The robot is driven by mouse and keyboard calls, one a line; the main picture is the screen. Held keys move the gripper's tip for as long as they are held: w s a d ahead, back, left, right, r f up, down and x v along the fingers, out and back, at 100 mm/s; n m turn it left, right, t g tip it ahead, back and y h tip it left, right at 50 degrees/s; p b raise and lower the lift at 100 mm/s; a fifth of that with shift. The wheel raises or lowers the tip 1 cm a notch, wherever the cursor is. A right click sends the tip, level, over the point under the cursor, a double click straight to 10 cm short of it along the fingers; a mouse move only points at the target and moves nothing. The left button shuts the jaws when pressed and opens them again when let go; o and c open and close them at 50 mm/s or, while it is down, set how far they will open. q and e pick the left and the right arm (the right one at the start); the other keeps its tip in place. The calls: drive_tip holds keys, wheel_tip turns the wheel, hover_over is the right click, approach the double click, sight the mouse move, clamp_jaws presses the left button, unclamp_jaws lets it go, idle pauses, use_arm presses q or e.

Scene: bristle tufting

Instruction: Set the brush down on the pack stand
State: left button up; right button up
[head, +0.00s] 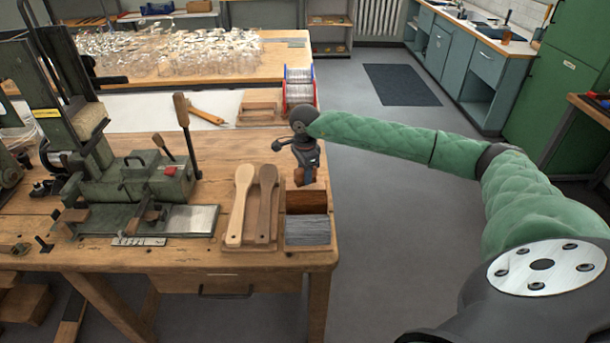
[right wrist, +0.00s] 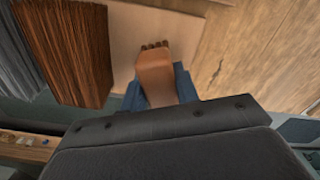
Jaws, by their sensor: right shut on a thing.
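My right gripper (head: 307,168) is shut on a small brown wooden brush (head: 307,176), just behind the block of brown bristles (head: 306,201) at the bench's right edge. In the right wrist view the brush (right wrist: 155,75) sticks out between the bluish fingers, with short dark tufts at its far end. A pale wooden surface (right wrist: 148,25) shows behind the brush; I cannot tell whether they touch. No label marks the pack stand; a low slatted wooden stand (head: 260,107) lies farther back on the bench. My left gripper is not in view.
Grey bristles (head: 307,231) stand in front of the brown ones. Two wooden paddle-shaped bodies (head: 241,207) lie to their left on a board. A green tufting machine (head: 140,185) with upright levers fills the bench's left. A red-and-blue-ended spool (head: 299,90) stands behind my gripper.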

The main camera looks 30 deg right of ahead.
drive_tip(key=shift+f, duration=0.9)
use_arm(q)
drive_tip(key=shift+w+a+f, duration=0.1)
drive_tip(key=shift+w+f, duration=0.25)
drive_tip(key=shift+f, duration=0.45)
use_arm(e)
drive_tip(key=shift+f, duration=0.15)
drive_tip(key=o, duration=0.7)
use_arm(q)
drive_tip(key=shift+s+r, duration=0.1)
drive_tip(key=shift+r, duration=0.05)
use_arm(e)
drive_tip(key=shift+o, duration=1.2)
